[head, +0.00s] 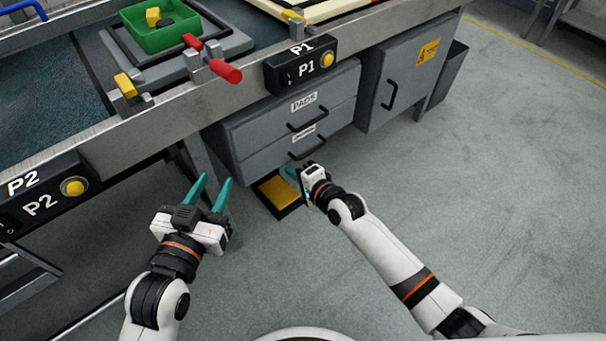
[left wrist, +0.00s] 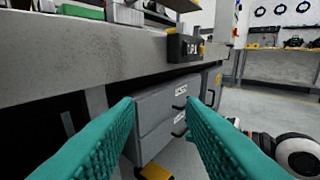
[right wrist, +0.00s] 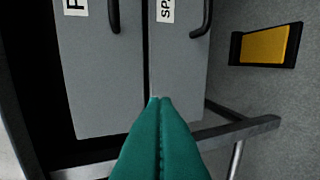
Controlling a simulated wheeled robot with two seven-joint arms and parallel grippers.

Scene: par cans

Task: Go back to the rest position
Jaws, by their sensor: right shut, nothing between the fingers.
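My left gripper (head: 208,190) is in the lower left of the head view, in front of the bench. Its teal fingers are spread apart with nothing between them, as the left wrist view (left wrist: 160,110) also shows. My right gripper (head: 294,172) is in front of the drawer cabinet (head: 250,137), low beside the lower drawer. In the right wrist view its teal fingers (right wrist: 160,100) are pressed together and hold nothing. Both drawers look closed.
The workbench edge (head: 150,125) runs above both grippers, with button boxes P1 (head: 303,63) and P2 (head: 45,197). A red handle (head: 225,70) sticks out over it. A yellow pedal (head: 279,194) lies on the floor below the cabinet. The floor (head: 480,200) to the right is clear.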

